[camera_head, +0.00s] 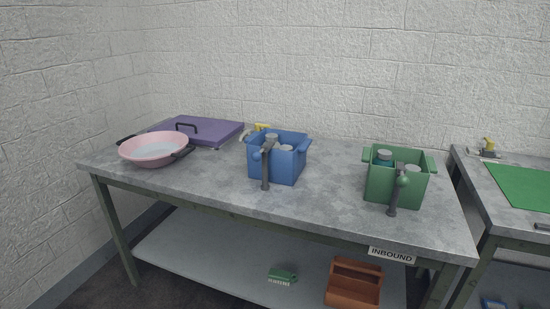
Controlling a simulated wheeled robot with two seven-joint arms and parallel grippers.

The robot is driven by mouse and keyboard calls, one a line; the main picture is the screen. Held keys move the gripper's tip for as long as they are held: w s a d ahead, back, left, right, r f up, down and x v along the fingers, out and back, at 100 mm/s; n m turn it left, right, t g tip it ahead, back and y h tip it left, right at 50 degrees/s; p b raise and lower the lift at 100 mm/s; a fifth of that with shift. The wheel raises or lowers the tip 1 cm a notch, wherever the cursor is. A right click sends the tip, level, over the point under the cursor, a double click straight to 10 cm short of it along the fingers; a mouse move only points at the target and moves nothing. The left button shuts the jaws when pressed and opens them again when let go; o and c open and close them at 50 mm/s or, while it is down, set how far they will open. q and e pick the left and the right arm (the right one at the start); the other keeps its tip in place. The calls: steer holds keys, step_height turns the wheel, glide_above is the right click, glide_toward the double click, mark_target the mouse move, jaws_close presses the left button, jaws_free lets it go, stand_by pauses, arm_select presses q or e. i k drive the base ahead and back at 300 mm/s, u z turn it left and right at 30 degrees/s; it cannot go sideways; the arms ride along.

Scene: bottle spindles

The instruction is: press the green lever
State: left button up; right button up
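A green box (420,193) stands upright near the right end of the grey table. On its front is a lever with a green rounded knob (404,181) and a dark grey stem (392,203) that slants down to the left. Cylindrical grey tops (412,169) show inside the box. A similar blue box (290,168) with a dark lever (266,171) on its front stands near the middle of the table. Neither of my grippers is in view, and nothing touches the green lever.
A pink pan (150,149) and a purple flat case (213,130) lie at the left. The tabletop (335,204) is bare between the boxes. An INBOUND label (391,255) is on the front edge. A brown caddy (354,284) and green brush (282,274) are on the lower shelf.

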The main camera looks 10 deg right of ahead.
mark_target(402, 181)
steer(key=u, duration=0.1)
steer(key=i, duration=0.95)
steer(key=z, duration=0.8)
steer(key=i, duration=0.3)
steer(key=z, duration=0.25)
